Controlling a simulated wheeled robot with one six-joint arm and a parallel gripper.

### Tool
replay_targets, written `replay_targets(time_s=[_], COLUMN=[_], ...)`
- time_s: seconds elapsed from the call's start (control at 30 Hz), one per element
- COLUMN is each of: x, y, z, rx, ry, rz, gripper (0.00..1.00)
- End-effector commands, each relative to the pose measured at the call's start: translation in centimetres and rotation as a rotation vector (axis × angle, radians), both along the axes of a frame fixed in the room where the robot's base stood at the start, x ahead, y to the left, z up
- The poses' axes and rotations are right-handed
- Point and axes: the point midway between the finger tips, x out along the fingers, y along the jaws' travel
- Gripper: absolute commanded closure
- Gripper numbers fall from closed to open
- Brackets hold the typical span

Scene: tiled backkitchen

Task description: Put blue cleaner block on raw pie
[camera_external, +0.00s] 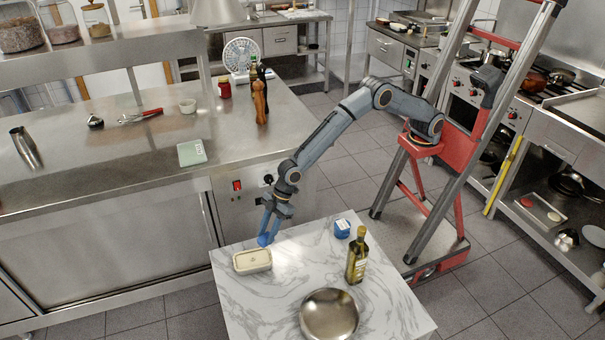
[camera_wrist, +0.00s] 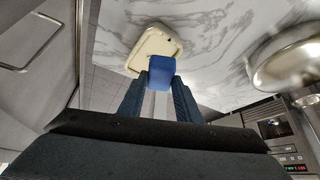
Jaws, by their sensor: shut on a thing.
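The blue cleaner block (camera_external: 264,240) is held in my gripper (camera_external: 271,225), which points down over the left part of the marble table. The raw pie (camera_external: 252,261), pale in a cream rectangular dish, lies on the table just in front of the block in the external view. In the wrist view the block (camera_wrist: 160,71) sits between the fingertips of my gripper (camera_wrist: 159,88) and overlaps part of the pie dish (camera_wrist: 146,46). I cannot tell whether block and pie touch.
A blue box (camera_external: 342,229) and an oil bottle (camera_external: 356,257) stand to the right on the marble table (camera_external: 260,306). A steel bowl (camera_external: 329,314) is near its front. The steel counter (camera_external: 110,170) lies behind and left. The table's middle is clear.

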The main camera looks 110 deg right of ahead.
Motion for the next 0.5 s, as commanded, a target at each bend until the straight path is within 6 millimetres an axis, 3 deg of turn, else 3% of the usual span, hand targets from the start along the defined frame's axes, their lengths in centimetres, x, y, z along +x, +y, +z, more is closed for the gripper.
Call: replay_targets(time_s=[0.1,0.5], x=[-0.1,-0.1], y=[0.0,0.0], z=[-2.3,-6.9], rx=[0.000,-0.001], ry=[0.002,0.002], rz=[0.000,0.000], gripper=[0.96,0.96])
